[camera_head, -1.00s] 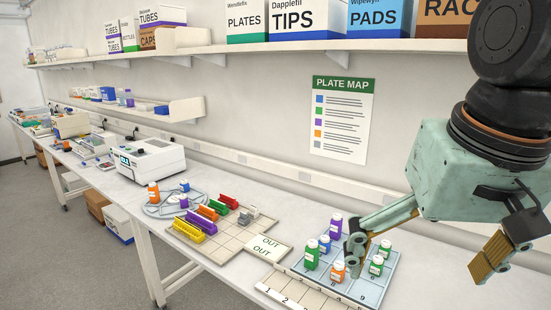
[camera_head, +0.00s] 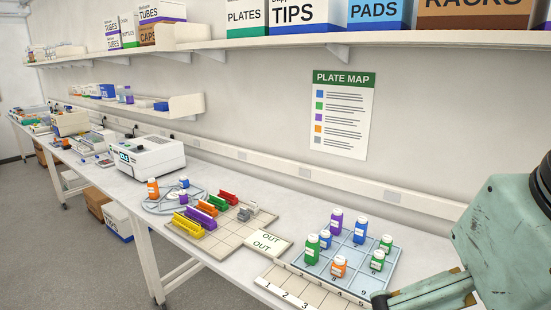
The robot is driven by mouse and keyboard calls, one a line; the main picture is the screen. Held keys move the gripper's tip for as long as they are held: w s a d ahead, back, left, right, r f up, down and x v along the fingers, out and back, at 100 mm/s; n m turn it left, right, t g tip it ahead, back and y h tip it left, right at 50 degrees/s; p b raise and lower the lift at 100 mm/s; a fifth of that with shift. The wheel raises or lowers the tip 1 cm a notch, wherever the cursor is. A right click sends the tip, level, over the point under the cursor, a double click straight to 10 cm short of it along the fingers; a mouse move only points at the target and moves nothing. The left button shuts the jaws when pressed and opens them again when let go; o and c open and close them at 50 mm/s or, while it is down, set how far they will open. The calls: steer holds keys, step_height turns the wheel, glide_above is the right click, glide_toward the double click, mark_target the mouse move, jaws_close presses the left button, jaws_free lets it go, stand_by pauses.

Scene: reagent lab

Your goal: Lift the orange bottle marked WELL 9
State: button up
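An orange bottle (camera_head: 338,266) with a white cap stands upright on the light-blue grid plate (camera_head: 317,274), by the printed 8. The cell by the printed 9 looks empty. Bottle label text is too small to read. A second orange bottle (camera_head: 153,188) stands on the round tray at left. My gripper (camera_head: 430,292) is at the bottom right, partly cut off by the frame. One finger shows, right of and nearer than the plate, touching no bottle. The other finger is out of view, so its opening cannot be judged.
Purple (camera_head: 336,223), blue (camera_head: 325,240) and green (camera_head: 312,249) bottles stand around the orange one, with more blue and green at right. A numbered strip (camera_head: 290,292) lies in front. A tile board (camera_head: 210,248) with coloured racks and an OUT card (camera_head: 268,242) is left.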

steer(key=c, duration=2.1)
steer(key=shift+w, duration=0.1)
